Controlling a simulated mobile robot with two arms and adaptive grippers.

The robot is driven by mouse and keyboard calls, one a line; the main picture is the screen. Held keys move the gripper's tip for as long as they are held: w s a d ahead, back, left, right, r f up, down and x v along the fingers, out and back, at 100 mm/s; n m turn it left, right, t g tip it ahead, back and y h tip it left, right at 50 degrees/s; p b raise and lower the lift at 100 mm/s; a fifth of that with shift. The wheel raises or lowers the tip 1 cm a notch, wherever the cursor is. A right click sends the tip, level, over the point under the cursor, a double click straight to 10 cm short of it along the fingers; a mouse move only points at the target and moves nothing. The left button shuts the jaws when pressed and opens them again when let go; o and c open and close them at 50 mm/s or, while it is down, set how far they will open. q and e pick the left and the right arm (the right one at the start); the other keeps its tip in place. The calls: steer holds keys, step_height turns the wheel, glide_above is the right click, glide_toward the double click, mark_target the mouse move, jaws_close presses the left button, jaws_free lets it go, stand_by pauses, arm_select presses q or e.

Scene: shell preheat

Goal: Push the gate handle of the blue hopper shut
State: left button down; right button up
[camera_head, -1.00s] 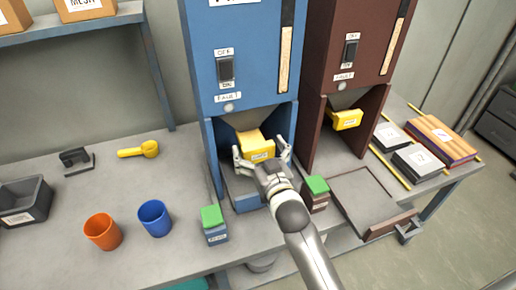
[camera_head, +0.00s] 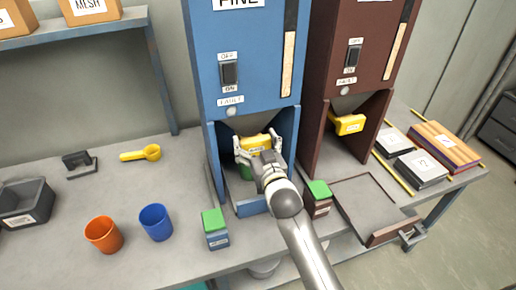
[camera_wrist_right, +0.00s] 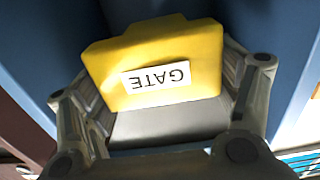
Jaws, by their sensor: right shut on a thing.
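The blue hopper (camera_head: 262,65) stands at the middle of the bench. Its yellow gate handle (camera_head: 255,142) shows in the open bay under the body. In the right wrist view the handle (camera_wrist_right: 150,50) fills the upper middle, its "GATE" label upside down. My right gripper (camera_head: 258,147) reaches into the bay and is shut on the handle, with a finger at each side. A green thing (camera_head: 246,172) shows below the handle, mostly hidden by my gripper. My left gripper is not in view.
A brown hopper (camera_head: 350,60) with its own yellow handle (camera_head: 348,124) stands at the right. Green-topped blocks (camera_head: 213,220) (camera_head: 319,189) flank the bay's front.

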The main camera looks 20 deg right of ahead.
steer(key=o, duration=1)
steer(key=shift+r, duration=0.15)
steer(key=o, duration=0.4)
steer(key=shift+w, duration=0.25)
steer(key=shift+c, duration=0.2)
steer(key=s, duration=1.2)
steer(key=shift+d, duration=0.2)
steer(key=shift+s, duration=0.1)
